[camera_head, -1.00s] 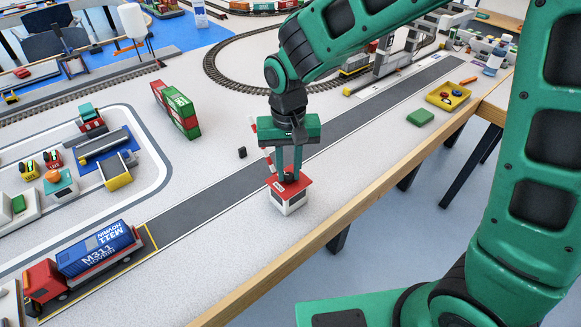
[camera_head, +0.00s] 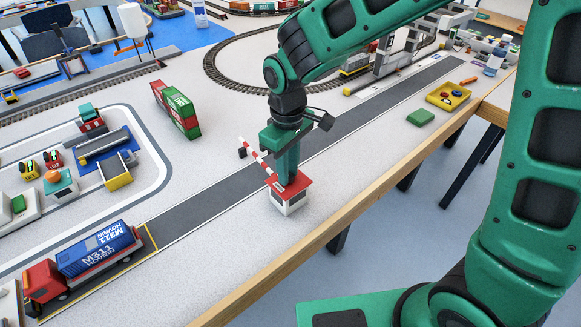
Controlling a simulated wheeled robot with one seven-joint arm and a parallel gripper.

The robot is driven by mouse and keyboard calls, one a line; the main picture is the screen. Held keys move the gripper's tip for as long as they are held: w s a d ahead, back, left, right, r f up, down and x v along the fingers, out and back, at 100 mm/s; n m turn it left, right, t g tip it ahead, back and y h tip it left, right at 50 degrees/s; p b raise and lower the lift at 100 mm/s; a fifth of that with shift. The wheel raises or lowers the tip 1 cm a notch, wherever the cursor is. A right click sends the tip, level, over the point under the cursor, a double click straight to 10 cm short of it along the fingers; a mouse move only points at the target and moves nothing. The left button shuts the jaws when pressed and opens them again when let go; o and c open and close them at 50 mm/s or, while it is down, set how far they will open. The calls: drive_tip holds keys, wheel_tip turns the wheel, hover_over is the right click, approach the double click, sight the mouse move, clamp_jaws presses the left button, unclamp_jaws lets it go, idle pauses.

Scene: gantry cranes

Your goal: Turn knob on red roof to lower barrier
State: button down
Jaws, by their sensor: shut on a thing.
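A small white gatehouse with a red roof (camera_head: 304,181) stands beside the grey road, near the table's front edge. My gripper (camera_head: 287,182) points down at the roof and is shut on the knob there; the fingers hide the knob itself. A red-and-white striped barrier (camera_head: 256,156) reaches from the gatehouse up and left across the road, tilted, with its far end near a small black post (camera_head: 242,153). A red truck with a blue container (camera_head: 98,248) stands on the road at the lower left, behind a yellow line.
Red and green containers (camera_head: 177,108) stand beyond the road. A green block (camera_head: 420,117) and a yellow tray (camera_head: 448,96) lie to the right near the wooden table edge (camera_head: 330,231). The road between truck and gatehouse is clear.

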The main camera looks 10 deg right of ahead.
sight(290, 173)
drive_tip(key=shift+w+d+n, duration=0.15)
drive_tip(key=shift+d+n, duration=0.15)
drive_tip(key=shift+n, duration=0.7)
drive_tip(key=c, duration=1.7)
unclamp_jaws()
drive_tip(key=shift+o, duration=0.7)
drive_tip(key=shift+a, duration=0.1)
wheel_tip(290, 173, up, 11)
drive_tip(key=shift+f, duration=0.15)
